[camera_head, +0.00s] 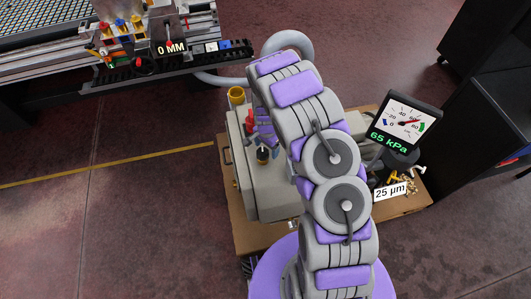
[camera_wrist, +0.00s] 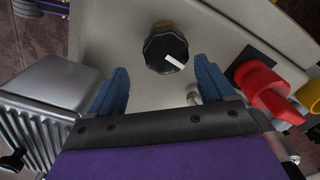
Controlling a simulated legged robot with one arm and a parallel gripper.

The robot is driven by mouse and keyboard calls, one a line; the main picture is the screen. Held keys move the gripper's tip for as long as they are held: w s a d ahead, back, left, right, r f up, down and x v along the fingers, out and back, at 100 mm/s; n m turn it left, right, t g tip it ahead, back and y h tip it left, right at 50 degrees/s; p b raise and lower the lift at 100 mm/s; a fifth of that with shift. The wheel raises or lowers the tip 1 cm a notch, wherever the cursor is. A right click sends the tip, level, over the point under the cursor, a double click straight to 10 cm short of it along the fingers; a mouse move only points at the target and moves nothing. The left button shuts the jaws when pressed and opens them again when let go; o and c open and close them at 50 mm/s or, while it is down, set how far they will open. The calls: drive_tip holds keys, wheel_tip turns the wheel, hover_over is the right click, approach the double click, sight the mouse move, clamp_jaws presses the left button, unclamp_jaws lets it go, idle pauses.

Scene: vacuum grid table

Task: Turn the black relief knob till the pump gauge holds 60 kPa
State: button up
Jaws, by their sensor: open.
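The black relief knob (camera_wrist: 166,48) is faceted, with a white pointer mark, and sits on the beige pump housing (camera_wrist: 110,45) in the wrist view. In the head view the knob (camera_head: 262,154) shows small beside my arm. My gripper (camera_wrist: 160,85) is open, its two blue fingers apart. The knob lies just beyond the fingertips, roughly centred between them, with no visible contact. The pump gauge (camera_head: 408,121) at right in the head view has a red needle and a green readout of 65 kPa.
A red handle (camera_wrist: 264,88) and a yellow fitting (camera_wrist: 310,95) stand right of the knob. A ribbed grey block (camera_wrist: 50,90) is at left. A "25 µm" label (camera_head: 390,190) stands near brass fittings. The grid table (camera_head: 50,30) is at upper left.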

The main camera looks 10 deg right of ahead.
sight(262, 151)
drive_tip(key=a+f, duration=0.2)
drive_tip(key=f, duration=0.1)
drive_tip(key=shift+f+b, duration=0.1)
drive_tip(key=shift+b, duration=0.25)
drive_tip(key=shift+a+f, duration=0.2)
drive_tip(key=shift+a, duration=0.3)
drive_tip(key=shift+d, duration=0.95)
drive_tip(key=shift+c, duration=0.4)
drive_tip(key=shift+d, duration=0.2)
drive_tip(key=shift+c, duration=1.5)
drive_tip(key=shift+a+r, duration=0.1)
drive_tip(key=shift+a, duration=0.65)
drive_tip(key=c, duration=0.4)
drive_tip(key=shift+c, duration=1)
drive_tip(key=shift+d, duration=0.25)
drive_tip(key=shift+c, duration=0.4)
